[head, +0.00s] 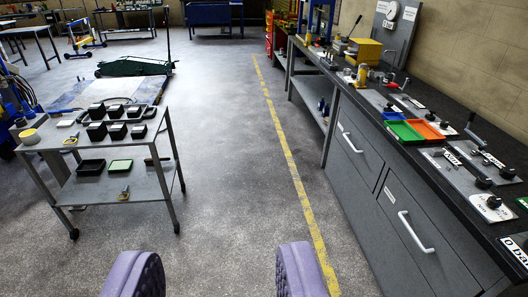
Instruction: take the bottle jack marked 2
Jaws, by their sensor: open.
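My gripper (217,273) shows at the bottom edge as two purple padded fingers, wide apart with only floor between them. No bottle jack marked 2 can be made out for certain. A small yellow upright item (362,74) stands on the dark workbench at the right and could be a jack, but it is too small to tell and no number is readable. Small dark blue items (322,104) sit on the shelf under the far part of the bench, also too small to identify. My gripper is far from all of these and touches nothing.
The workbench (440,124) with grey drawers runs along the right, holding green and orange trays (428,131) and metal plates. A grey trolley (110,177) with black boxes stands left. A green trolley jack (135,66) is farther back. The middle floor is clear.

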